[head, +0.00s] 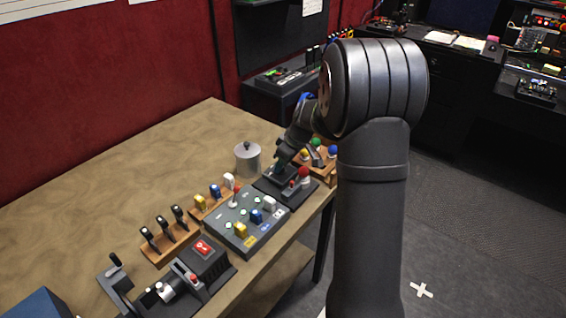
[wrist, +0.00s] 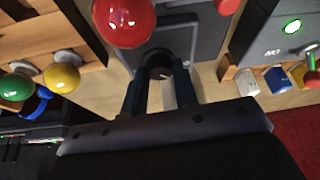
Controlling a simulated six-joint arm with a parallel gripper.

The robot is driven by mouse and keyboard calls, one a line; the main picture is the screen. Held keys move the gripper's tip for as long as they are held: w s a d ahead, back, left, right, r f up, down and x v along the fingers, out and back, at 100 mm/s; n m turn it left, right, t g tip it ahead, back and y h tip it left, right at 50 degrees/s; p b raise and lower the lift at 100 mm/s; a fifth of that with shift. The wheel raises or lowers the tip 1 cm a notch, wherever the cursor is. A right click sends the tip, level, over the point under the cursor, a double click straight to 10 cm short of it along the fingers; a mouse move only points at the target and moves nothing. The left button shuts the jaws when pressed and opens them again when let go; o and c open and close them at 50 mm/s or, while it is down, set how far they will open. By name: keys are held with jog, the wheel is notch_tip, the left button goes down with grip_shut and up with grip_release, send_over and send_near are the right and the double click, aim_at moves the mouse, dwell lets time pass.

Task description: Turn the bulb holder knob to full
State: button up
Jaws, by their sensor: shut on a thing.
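The knob (wrist: 158,64) is a round black piece on the edge of a dark grey box, the bulb holder (wrist: 205,42), which also shows in the head view (head: 299,195). A red ball (wrist: 123,20), perhaps the bulb, stands up from it; a red ball also shows there in the head view (head: 303,174). My gripper (wrist: 161,78) is shut on the knob, one finger on each side. In the head view my gripper (head: 281,167) is mostly dark and small, and the knob is hidden. I cannot tell the knob's setting.
A wooden rack with coloured balls (head: 315,152) stands close behind the holder. A panel with switches (head: 246,224) is just to its left in the head view, and a metal pot (head: 247,160) behind. The table (head: 130,180) is bare at the back left.

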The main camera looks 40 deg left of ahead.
jog(key=m+t, duration=0.1)
jog(key=m, duration=0.1)
jog(key=m+t, duration=0.1)
jog(key=m, duration=0.2)
jog(key=shift+s+r+m, duration=0.1)
jog(key=shift+s+m, duration=0.1)
jog(key=shift+m, duration=0.1)
jog(key=m+t, duration=0.1)
jog(key=m, duration=0.1)
jog(key=m+t+h, duration=0.1)
jog(key=m, duration=0.2)
jog(key=shift+s+a, duration=0.15)
jog(key=shift+s, duration=0.05)
jog(key=m+h, duration=0.1)
jog(key=m, duration=0.1)
jog(key=m+t+h, duration=0.1)
jog(key=m, duration=0.2)
jog(key=shift+a, duration=0.2)
jog(key=m+h, duration=0.2)
jog(key=m, duration=0.3)
jog(key=shift+a, duration=0.15)
jog(key=shift+s+m, duration=0.1)
jog(key=shift+m, duration=0.3)
jog(key=o, duration=1)
